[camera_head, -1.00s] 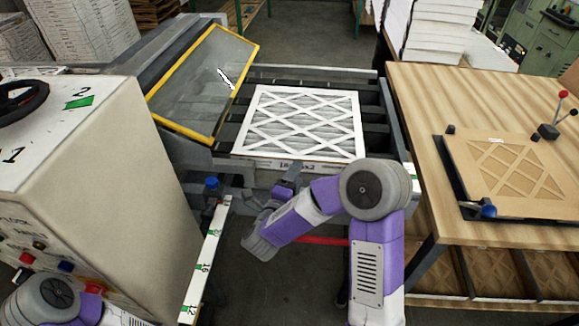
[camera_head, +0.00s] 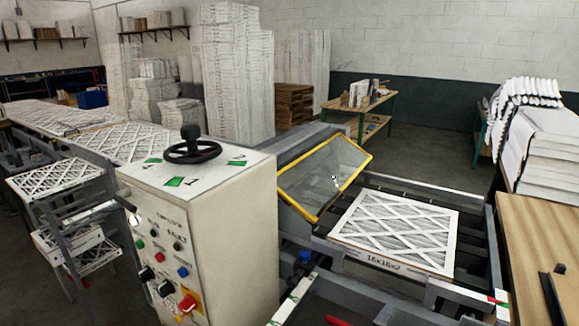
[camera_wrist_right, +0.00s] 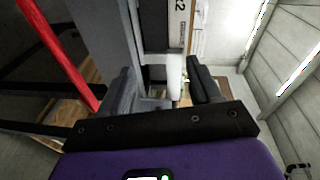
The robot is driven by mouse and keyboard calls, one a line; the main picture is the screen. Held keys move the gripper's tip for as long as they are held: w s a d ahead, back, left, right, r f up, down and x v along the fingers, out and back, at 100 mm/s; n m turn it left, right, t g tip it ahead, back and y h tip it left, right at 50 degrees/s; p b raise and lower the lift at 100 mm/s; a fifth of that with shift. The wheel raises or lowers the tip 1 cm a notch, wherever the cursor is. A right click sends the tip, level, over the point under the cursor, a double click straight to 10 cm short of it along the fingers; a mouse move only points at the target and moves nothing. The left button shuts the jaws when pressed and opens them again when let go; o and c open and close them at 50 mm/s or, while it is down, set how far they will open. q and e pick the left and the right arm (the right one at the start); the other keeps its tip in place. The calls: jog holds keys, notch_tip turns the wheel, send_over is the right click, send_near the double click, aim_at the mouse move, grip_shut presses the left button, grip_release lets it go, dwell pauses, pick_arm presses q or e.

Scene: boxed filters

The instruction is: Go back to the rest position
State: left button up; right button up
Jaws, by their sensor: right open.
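The boxed filter (camera_head: 395,230), white with a lattice face and a 16x16x2 label, lies flat on the machine's roller bed in the head view. In the right wrist view, my right gripper (camera_wrist_right: 163,88) is open, its two dark fingers apart. An edge of the labelled filter (camera_wrist_right: 178,25) shows beyond the fingers, and it does not look gripped. My left gripper is in neither current view.
A control cabinet (camera_head: 200,225) with a black handwheel and buttons stands left of the bed. A yellow-framed clear guard (camera_head: 325,178) is tilted up beside the filter. A wooden table (camera_head: 540,235) stands at right. More filters lie on the conveyor (camera_head: 70,125) at far left.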

jog(key=s+a+f+n+g+y, duration=0.1)
jog(key=s+a+f+n+y, duration=0.2)
jog(key=f, duration=0.4)
jog(key=a+f+n+g+y, duration=0.2)
jog(key=a+f+n+y, duration=0.2)
jog(key=f+n, duration=0.3)
jog(key=s+a+f+n+g+y, duration=0.1)
jog(key=s+a+f+n+y, duration=0.2)
jog(key=f, duration=0.5)
jog(key=s+a+f+n+g+y, duration=0.2)
jog(key=s+f+n+g, duration=0.2)
jog(key=s, duration=0.4)
jog(key=s+a+f+n+g+y, duration=0.2)
jog(key=s+f+n+g, duration=0.2)
jog(key=s, duration=0.5)
jog(key=shift+a+f+n+g+y, duration=0.25)
jog(key=shift+f+n+g+y, duration=0.05)
jog(key=shift+y, duration=0.1)
